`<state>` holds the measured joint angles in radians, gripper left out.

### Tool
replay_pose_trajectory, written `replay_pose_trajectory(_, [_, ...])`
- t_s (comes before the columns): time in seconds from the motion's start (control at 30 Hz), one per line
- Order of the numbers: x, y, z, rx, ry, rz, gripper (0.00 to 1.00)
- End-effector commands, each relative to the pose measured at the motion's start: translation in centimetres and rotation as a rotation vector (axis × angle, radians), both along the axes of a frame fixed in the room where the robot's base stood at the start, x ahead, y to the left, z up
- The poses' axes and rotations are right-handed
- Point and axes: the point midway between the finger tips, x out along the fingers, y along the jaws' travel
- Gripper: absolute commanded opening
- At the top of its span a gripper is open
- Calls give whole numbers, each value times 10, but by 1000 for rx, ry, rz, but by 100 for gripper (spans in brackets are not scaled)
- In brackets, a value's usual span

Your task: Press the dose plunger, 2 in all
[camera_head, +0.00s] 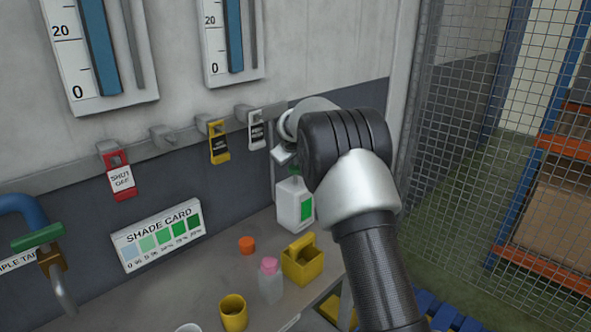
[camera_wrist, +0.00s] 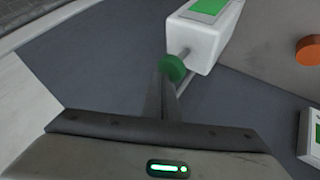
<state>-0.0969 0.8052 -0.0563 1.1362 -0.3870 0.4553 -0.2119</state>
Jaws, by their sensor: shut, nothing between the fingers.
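A white bottle (camera_head: 294,206) with a green label stands on the bench against the wall. In the wrist view the bottle (camera_wrist: 203,45) shows with its green dose plunger (camera_wrist: 173,68) on a pale stem. The stem stands out from the bottle's top, with a gap between disc and bottle. My gripper (camera_wrist: 166,82) is shut and empty, its fingertips right at the green disc. I cannot tell whether they touch it. In the head view my arm hides most of the gripper and part of the plunger.
On the bench are an orange cap (camera_head: 247,245), a pink-capped bottle (camera_head: 270,281), a yellow caddy (camera_head: 302,262) and a yellow cup (camera_head: 233,313). A shade card (camera_head: 158,235) and tags on a rail (camera_head: 180,138) are behind. A mesh fence (camera_head: 500,130) is at right.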

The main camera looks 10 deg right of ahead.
Motion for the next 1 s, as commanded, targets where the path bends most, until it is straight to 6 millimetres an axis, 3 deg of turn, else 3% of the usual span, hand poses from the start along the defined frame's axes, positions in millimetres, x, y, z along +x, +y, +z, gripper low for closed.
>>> replay_pose_trajectory(1.0, [0,0,-9,0,1,-1,0])
